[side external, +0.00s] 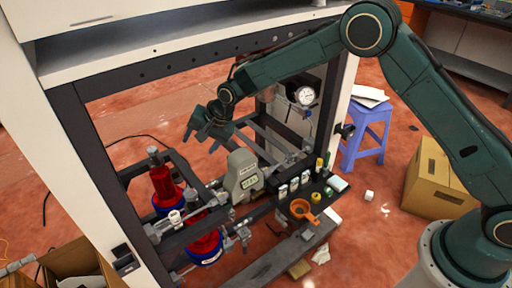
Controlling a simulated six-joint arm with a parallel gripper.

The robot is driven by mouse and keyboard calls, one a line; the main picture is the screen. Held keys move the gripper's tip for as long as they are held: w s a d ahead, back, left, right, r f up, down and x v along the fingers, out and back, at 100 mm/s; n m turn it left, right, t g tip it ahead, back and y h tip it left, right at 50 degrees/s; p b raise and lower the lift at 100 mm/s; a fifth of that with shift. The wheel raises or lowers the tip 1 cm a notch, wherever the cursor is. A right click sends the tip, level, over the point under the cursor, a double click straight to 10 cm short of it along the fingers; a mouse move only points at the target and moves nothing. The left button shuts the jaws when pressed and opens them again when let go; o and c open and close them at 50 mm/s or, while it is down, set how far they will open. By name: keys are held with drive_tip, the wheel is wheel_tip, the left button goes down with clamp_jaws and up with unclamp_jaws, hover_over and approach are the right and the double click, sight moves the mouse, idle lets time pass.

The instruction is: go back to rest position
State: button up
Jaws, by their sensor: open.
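My gripper (202,135) hangs in the air inside the dark frame, above and to the left of the grey dispenser unit (243,176) with its small green display. Its fingers point down to the left and are apart, with nothing seen between them. It touches nothing that I can make out. Two red cylinders with blue bands stand in the rig: one red cylinder (162,183) at the left and another red cylinder (205,243) lower down, partly hidden by metal clamps.
A black shelf holds several small bottles (282,191) and an orange funnel (301,208). A pressure gauge (305,96) hangs behind. The frame's dark top beam (180,65) and left post (85,140) bound the space. A purple stool (367,130) and a cardboard box (440,180) stand right.

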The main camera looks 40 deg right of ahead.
drive_tip(key=s+d+r+n+h, duration=0.1)
drive_tip(key=s+d+r+n, duration=0.2)
drive_tip(key=s+d+r, duration=0.55)
drive_tip(key=s+d+r+n+h, duration=0.1)
drive_tip(key=s+d+r+n, duration=0.1)
drive_tip(key=s+d+r, duration=0.7)
drive_tip(key=s+d+r+n, duration=0.1)
drive_tip(key=s+d+r, duration=0.1)
drive_tip(key=s, duration=1.1)
drive_tip(key=s+d+r+n+h, duration=0.1)
drive_tip(key=s+d+r+n, duration=0.1)
drive_tip(key=s, duration=1.1)
drive_tip(key=shift+d+r+n, duration=0.3)
drive_tip(key=shift+d, duration=0.25)
